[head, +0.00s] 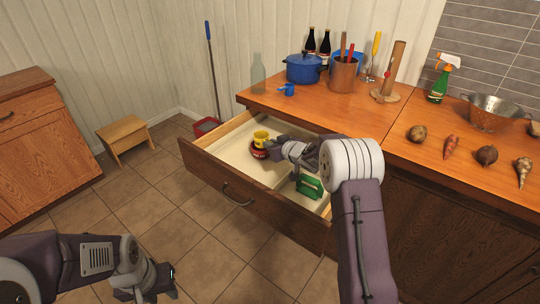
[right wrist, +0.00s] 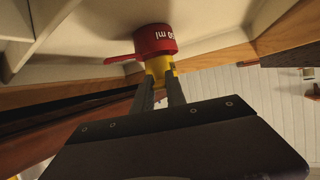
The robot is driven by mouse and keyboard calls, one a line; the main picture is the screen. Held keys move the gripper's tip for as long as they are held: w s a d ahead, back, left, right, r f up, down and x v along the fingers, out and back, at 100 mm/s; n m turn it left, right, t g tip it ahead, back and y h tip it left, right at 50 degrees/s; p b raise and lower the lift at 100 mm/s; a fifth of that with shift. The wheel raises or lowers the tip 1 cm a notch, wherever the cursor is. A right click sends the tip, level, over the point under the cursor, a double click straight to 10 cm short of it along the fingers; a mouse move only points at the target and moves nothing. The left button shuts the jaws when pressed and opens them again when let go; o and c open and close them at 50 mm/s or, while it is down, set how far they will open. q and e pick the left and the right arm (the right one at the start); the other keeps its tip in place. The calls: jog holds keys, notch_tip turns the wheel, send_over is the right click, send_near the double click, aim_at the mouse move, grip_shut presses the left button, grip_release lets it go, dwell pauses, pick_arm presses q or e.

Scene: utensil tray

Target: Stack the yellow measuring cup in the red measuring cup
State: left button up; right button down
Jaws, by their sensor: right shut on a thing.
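The red measuring cup (head: 259,153) stands in the open drawer. It also shows in the right wrist view (right wrist: 156,39), which looks upside down, with white lettering on its side and its handle to the left. The yellow measuring cup (head: 261,135) is right above the red cup's mouth; in the right wrist view its yellow part (right wrist: 159,70) meets the red rim. I cannot tell how deep it sits. My right gripper (head: 272,146) is shut on the yellow cup, and its fingers (right wrist: 160,90) partly cover it. My left gripper (head: 155,284) is low at left, away from the drawer.
The open drawer (head: 215,180) has raised wooden walls around the cups. A green object (head: 309,186) lies in its near right part. A blue measuring cup (head: 287,90), a blue pot (head: 304,69) and a utensil holder (head: 343,76) stand on the counter.

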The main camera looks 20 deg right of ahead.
jog(key=shift+w+f, duration=0.15)
jog(key=shift+w, duration=0.15)
jog(key=shift+f+b, duration=1)
jog(key=shift+f, duration=1.05)
jog(key=shift+f, duration=0.25)
jog(key=c, duration=1.6)
grip_release()
jog(key=shift+r, duration=0.1)
